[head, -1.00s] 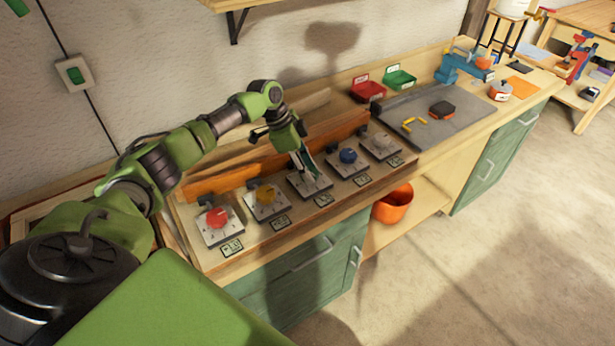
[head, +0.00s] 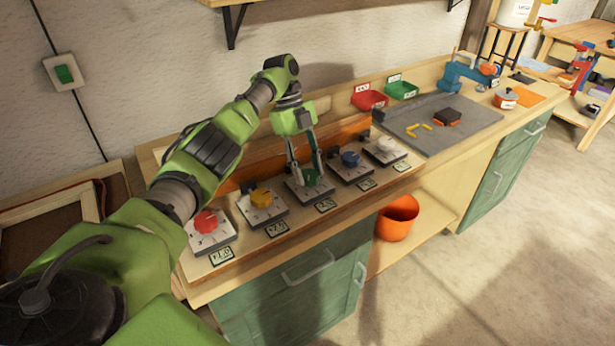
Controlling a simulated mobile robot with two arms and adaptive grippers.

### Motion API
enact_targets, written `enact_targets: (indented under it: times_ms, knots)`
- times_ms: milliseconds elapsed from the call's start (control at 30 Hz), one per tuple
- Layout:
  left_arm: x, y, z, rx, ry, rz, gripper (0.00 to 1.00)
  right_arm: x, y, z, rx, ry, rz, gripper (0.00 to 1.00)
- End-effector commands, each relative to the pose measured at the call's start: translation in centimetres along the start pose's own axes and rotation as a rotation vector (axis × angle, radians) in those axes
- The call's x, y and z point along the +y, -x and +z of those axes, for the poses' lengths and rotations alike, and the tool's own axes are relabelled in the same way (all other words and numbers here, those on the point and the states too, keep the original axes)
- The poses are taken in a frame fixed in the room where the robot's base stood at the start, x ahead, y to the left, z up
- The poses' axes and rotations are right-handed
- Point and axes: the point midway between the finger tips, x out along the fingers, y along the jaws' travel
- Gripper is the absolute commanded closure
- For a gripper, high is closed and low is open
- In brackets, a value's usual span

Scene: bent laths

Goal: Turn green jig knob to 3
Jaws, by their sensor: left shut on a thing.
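The green jig knob (head: 311,179) sits on the middle one of several square dial plates in a row along the bench front. My left gripper (head: 306,176) comes down on it from above, its fingers on either side of the knob and shut on it. The fingers partly cover the knob, so its pointer and the number it faces cannot be read. The knob's plate (head: 318,192) shows below the fingers. My right gripper is not in view.
Left of it are a red knob (head: 206,221) and a yellow knob (head: 261,197). An orange bucket (head: 397,221) stands on the shelf below. Red (head: 369,100) and green (head: 402,90) bins stand behind.

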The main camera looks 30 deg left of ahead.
Motion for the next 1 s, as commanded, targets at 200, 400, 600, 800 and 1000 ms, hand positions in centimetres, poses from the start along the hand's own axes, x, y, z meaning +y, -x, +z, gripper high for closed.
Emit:
enact_targets:
  times_ms: [200, 400, 600, 800, 1000]
  knots:
    - [-0.01, -0.24, 0.12, -0.002, -0.068, 0.031, 0.86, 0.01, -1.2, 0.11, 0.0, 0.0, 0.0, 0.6]
    - [-0.01, -0.14, 0.08, -0.001, -0.094, 0.042, 0.86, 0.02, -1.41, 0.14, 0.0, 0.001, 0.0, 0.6]
    - [0.02, -0.12, 0.09, -0.002, -0.097, 0.043, 0.86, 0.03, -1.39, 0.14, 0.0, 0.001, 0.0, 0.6]
    - [0.02, -0.13, 0.1, -0.002, -0.096, 0.043, 0.6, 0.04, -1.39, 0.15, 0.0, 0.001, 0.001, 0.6]
    - [-0.02, -0.07, 0.07, -0.002, -0.096, 0.041, 0.48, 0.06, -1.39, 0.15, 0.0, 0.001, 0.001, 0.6]
